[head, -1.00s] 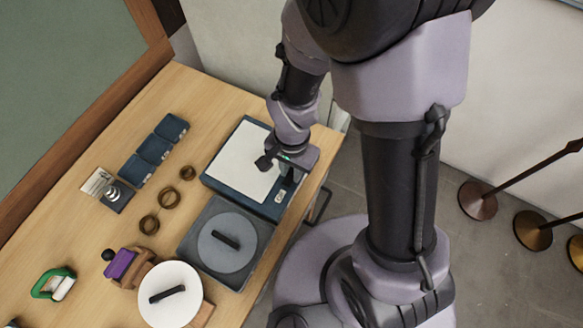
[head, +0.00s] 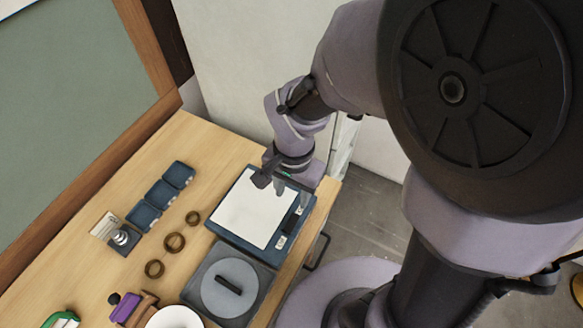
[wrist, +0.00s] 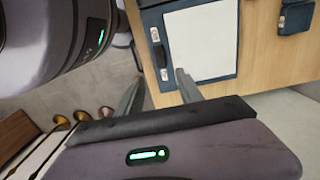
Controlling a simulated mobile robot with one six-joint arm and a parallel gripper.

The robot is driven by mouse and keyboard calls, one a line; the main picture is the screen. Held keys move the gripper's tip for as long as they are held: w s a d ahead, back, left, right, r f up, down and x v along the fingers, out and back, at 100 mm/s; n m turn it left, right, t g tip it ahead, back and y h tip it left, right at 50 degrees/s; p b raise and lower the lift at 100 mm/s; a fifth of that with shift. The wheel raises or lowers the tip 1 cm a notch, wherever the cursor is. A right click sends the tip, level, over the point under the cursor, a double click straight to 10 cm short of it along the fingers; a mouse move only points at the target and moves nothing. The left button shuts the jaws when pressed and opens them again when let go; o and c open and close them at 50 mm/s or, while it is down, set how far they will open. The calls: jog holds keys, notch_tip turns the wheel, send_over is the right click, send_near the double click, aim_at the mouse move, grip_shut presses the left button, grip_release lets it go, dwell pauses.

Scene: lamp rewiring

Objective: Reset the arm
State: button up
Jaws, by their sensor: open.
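The tray (wrist: 154,15) and the white sheet (wrist: 203,45) lie beyond the fingers there. My arm reaches in from the upper right of the head view.
A dark square base with a round grey handled lid (head: 228,288) sits in front of the tray. Brown rings (head: 174,243), blue trays (head: 161,193), a small metal fitting (head: 121,237), a purple-topped wooden block (head: 127,308) and a green-handled item (head: 62,320) lie to the left.

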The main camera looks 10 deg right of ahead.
notch_tip(320, 180, up, 3)
jog(key=shift+r, duration=0.2)
jog(key=shift+w, duration=0.1)
jog(key=s+d+n+t+y+b, duration=0.1)
jog(key=s+d+n+t+b, duration=0.2)
jog(key=b, duration=1.1)
jog(key=s+d+t, duration=0.1)
jog(key=s+t, duration=0.2)
jog(key=shift+d+y+b, duration=0.3)
jog(key=shift+y, duration=0.1)
jog(key=shift+s, duration=0.1)
